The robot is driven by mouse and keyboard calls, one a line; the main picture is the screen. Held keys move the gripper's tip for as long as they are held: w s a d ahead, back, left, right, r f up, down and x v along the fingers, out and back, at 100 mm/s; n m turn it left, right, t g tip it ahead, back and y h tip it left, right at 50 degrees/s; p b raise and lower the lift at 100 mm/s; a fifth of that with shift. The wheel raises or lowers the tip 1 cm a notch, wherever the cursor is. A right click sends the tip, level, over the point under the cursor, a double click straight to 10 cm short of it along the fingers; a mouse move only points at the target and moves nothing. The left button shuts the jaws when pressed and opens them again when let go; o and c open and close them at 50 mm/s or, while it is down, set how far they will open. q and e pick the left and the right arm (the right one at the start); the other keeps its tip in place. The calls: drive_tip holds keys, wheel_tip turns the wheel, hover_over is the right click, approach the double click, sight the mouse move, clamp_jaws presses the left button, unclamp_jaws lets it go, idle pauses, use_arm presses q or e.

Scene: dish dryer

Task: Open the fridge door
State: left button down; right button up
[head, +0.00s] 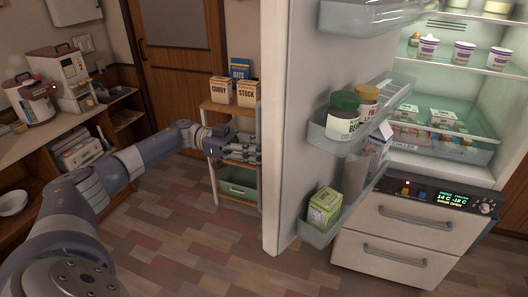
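The fridge door (300,60) stands wide open in the head view, with its inner side and shelves facing me. The fridge interior (509,88) shows at the right, lit, with cups and jars on its shelves. The door's outer face and handle are hidden. My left arm reaches in from the left. Its gripper (252,154) is beside the free edge of the door, pointing right, with the fingertips at or just behind that edge. Whether it is open or shut is unclear. My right gripper is not in view.
Door bins hold jars (343,117) and a green carton (323,209). Two drawers (395,262) sit below the fridge interior. A small shelf (237,191) with boxes stands behind my gripper. A counter (50,142) with appliances is at left. The tiled floor before me is clear.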

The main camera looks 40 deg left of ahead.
use_arm(q)
drive_tip(key=shift+s+f, duration=0.15)
drive_tip(key=shift+f, duration=0.1)
drive_tip(key=c, duration=1.8)
unclamp_jaws()
drive_tip(key=shift+o, duration=1.1)
drive_tip(key=shift+s+a+r, duration=0.15)
drive_tip(key=shift+s+r, duration=0.05)
drive_tip(key=shift+s, duration=0.05)
drive_tip(key=shift+w, duration=0.15)
drive_tip(key=v, duration=1.2)
